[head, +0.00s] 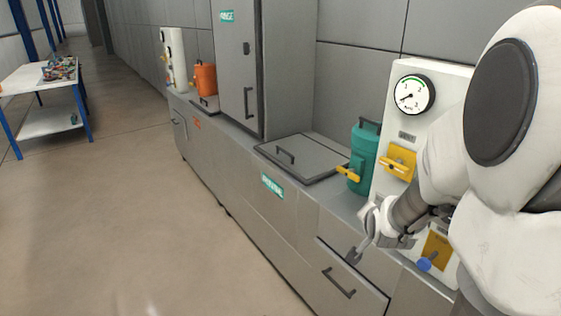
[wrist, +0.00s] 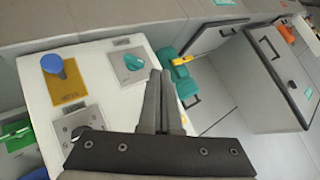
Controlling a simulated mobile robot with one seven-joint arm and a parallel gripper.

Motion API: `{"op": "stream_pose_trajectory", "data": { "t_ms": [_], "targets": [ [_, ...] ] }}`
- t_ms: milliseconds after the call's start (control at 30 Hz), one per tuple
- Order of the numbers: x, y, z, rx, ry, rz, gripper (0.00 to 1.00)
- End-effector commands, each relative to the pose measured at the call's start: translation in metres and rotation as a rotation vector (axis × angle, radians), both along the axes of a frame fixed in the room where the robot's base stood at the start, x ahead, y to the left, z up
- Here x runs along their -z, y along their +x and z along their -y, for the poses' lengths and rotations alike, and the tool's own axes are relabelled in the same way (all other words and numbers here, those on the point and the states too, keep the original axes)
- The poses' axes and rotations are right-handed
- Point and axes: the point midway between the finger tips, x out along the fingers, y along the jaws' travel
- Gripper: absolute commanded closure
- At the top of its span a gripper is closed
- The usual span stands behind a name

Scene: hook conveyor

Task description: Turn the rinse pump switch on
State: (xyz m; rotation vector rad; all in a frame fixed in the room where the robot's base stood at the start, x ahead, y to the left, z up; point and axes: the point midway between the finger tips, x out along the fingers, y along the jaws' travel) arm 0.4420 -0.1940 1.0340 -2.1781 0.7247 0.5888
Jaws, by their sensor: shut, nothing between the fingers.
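The white control panel (head: 386,115) stands at the right of the counter, partly hidden by my arm. In the wrist view the white panel (wrist: 40,105) bears a teal knob (wrist: 127,62) on a grey plate, a blue knob (wrist: 54,66) on a gold plate, and a metal plate with a dark switch (wrist: 84,130). The labels are too small to read, so I cannot tell which is the rinse pump switch. My gripper (head: 354,256) is shut and empty, in front of the panel. In the wrist view its fingertips (wrist: 160,73) appear just right of the teal knob, with no clear contact.
A teal canister (head: 365,145) with a yellow spout stands left of the panel. A yellow handle (head: 398,165) sits below the gauge (head: 413,94). A tall grey cabinet (head: 241,65) stands further along. A drawer front with a handle (head: 339,283) is below.

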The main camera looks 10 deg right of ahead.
Motion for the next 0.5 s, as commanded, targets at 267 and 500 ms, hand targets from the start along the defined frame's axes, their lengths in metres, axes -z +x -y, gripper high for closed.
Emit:
{"op": "stream_pose_trajectory", "data": {
  "t_ms": [267, 500],
  "targets": [
    [0.025, -0.026, 0.071, 0.244, 0.108, 0.158, 1.00],
    [0.030, -0.034, 0.088, 0.307, 0.135, 0.212, 1.00]
  ]
}}
